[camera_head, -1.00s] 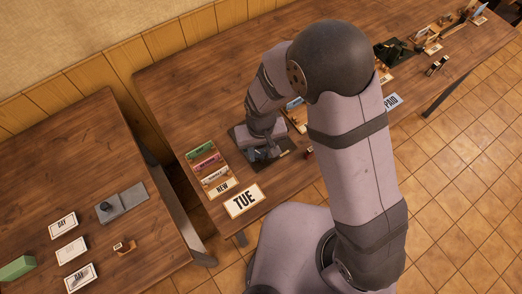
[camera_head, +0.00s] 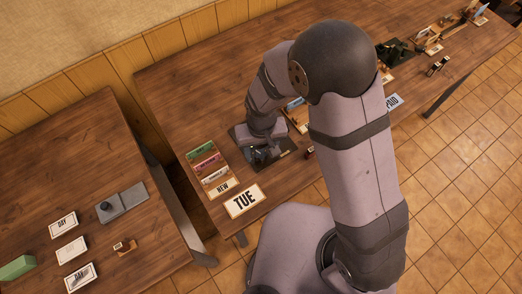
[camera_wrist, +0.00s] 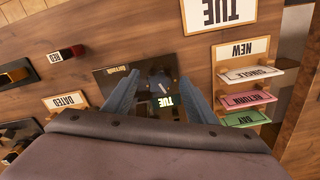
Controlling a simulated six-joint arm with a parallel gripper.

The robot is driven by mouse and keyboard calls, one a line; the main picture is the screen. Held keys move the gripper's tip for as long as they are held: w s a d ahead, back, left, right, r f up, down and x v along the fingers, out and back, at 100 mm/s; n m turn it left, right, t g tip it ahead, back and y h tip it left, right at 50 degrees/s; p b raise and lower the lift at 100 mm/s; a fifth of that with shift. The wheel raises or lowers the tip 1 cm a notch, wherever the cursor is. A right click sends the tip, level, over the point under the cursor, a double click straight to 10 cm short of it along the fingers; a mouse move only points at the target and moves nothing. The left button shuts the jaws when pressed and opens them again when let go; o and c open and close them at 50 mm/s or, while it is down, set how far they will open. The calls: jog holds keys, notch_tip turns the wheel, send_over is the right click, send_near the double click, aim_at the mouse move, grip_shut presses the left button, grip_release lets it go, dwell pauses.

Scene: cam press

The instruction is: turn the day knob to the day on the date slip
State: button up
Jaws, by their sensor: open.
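A dark press plate (camera_wrist: 112,84) lies below my gripper. A small lit window (camera_wrist: 165,102) on the press reads TUE, upside down in the wrist view. My gripper (camera_wrist: 159,78) is open, with one finger each side of the press's middle. In the head view my gripper (camera_head: 262,154) is low over the plate. I cannot clearly make out the day knob between the fingers, or whether they touch it.
A rack (camera_wrist: 233,63) marked NEW, with single, return and day tickets, stands close beside the press. A red-ended block (camera_wrist: 67,54) and a DATED sign (camera_wrist: 67,102) are on the other side. A separate table (camera_head: 60,190) is at the left.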

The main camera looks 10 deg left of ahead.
aim_at(261, 155)
jog(key=shift+r+b, duration=0.75)
jog(key=shift+r, duration=2.8)
jog(key=shift+n, duration=0.4)
jog(key=s+d+n+g+h, duration=0.1)
jog(key=s+d+g, duration=0.1)
jog(key=s+d, duration=0.65)
jog(key=w+d+r+m+t, duration=0.1)
jog(key=d+r+m, duration=0.1)
jog(key=d, duration=0.5)
jog(key=w+d+r+m+t+y, duration=0.1)
jog(key=w+d+r+m, duration=0.1)
jog(key=d+m, duration=0.2)
jog(key=d, duration=0.3)
jog(key=shift+d+r+m, duration=0.25)
jog(key=shift+r+m, duration=0.05)
jog(key=shift+w, duration=0.1)
